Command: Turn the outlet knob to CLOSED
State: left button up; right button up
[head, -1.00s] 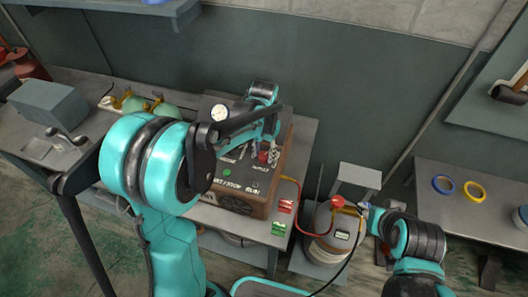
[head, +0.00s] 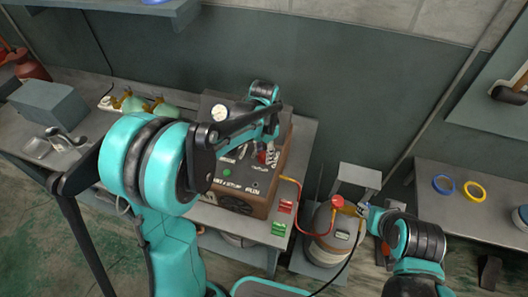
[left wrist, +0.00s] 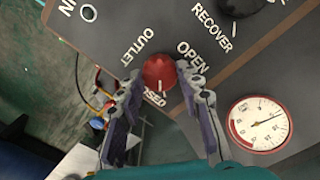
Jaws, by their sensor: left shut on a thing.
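The red outlet knob (left wrist: 159,71) sits on the dark top panel of the recovery machine (head: 262,190), between the OUTLET and OPEN labels and a partly hidden CLOSED label. A small white mark shows on its lower side in the left wrist view, towards the CLOSED label. My left gripper (left wrist: 160,80) is shut on the knob, one finger on each side; in the head view the gripper (head: 264,154) is partly hidden by its arm. My right gripper (head: 362,210) is beside the red fitting on the tank; its fingers are too small to read.
A round gauge (left wrist: 260,124) is on the panel near my left fingers. A red hose (head: 303,215) runs from the machine to the grey tank (head: 334,238). Blue and yellow rings (head: 474,191) lie on the right bench. A grey box (head: 46,103) stands at left.

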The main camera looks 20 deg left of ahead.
aim_at(264, 155)
pick_arm(q)
jog(key=o, duration=1.2)
jog(key=shift+c, duration=0.2)
notch_tip(264, 155, up, 12)
jog(key=s+a+f+n+t+b, duration=0.1)
jog(key=s+f+n+t+b, duration=0.2)
jog(key=s, duration=0.5)
jog(key=s+a+f+n+t+b, duration=0.1)
jog(key=s+f+n+t+b, duration=0.2)
jog(key=s+f, duration=0.3)
jog(key=s+n+t, duration=0.1)
jog(key=s, duration=0.2)
jog(key=shift+a+f, duration=0.2)
jog(key=shift+a, duration=0.05)
